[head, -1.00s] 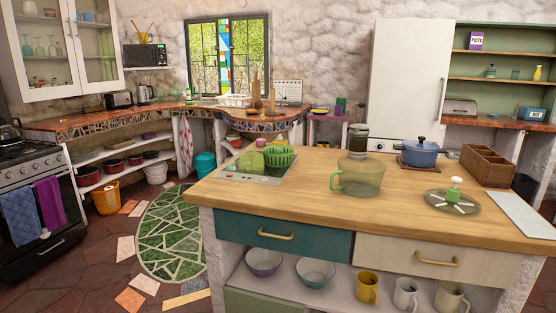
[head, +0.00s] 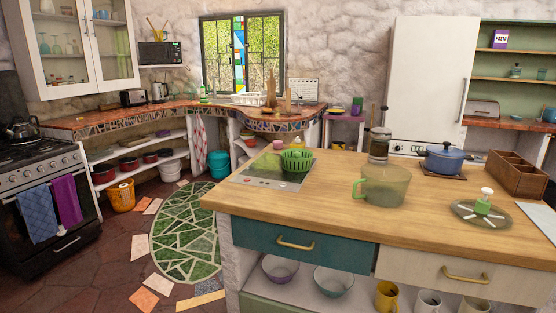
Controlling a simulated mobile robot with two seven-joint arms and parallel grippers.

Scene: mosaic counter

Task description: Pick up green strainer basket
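The green strainer basket (head: 297,160) is a small slatted bowl near the back left of the wooden island counter. It stands at the edge of a grey panel with knobs (head: 262,172). A yellow-green item sits right behind and beside it, partly hidden. Neither of my grippers shows in the head view.
A large green glass jug (head: 385,186) stands on the island right of the basket. The island's front left is clear.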

